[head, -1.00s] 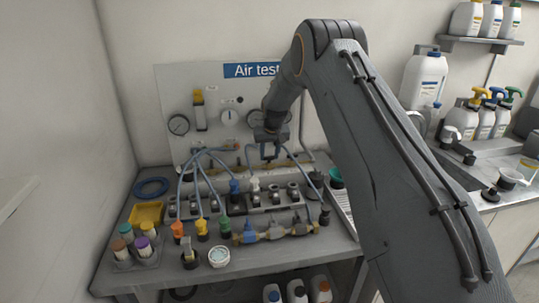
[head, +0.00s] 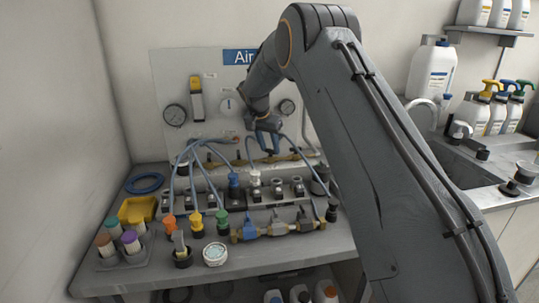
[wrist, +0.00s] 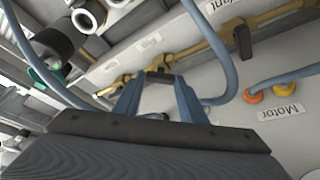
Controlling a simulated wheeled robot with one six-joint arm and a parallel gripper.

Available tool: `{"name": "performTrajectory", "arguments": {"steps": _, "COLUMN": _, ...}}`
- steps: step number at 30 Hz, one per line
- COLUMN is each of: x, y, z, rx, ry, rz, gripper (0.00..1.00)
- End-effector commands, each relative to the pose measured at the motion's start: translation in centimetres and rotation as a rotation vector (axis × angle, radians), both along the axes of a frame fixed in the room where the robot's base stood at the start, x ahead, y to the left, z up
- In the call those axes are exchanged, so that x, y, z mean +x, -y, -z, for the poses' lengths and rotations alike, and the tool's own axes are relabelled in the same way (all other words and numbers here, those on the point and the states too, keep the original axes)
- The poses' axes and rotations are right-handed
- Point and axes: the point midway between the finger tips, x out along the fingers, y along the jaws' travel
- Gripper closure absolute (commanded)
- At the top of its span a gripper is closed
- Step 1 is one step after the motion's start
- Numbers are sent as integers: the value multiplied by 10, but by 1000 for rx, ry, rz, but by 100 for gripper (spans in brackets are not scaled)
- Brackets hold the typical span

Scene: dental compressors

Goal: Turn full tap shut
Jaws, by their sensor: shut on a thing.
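My gripper (wrist: 158,88) has two blue fingers, shut on a small black tap handle (wrist: 160,76) on the brass pipe (wrist: 205,32) in the wrist view. The fingertips stand on either side of the handle. The labels beside this tap are too blurred to read, so I cannot tell its name for sure. A second black tap handle (wrist: 243,40) stands further along the pipe, near a label ending in "ant". In the head view my gripper (head: 268,143) is at the brass pipe (head: 292,157) low on the test panel, and the held handle is hidden there.
Blue hoses (head: 212,145) loop in front of the panel, left of my gripper; one blue hose (wrist: 222,50) passes close by in the wrist view. Metal fittings (head: 277,187) and coloured plugs (head: 196,222) stand on the bench below. A sink (head: 465,165) lies at right.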

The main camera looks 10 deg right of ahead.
Motion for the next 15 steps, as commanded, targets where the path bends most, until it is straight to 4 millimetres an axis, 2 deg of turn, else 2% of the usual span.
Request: {"name": "performTrajectory", "arguments": {"steps": 15, "x": 7, "y": -4, "z": 3, "rx": 1, "ry": 3, "rz": 489, "gripper": 85}}
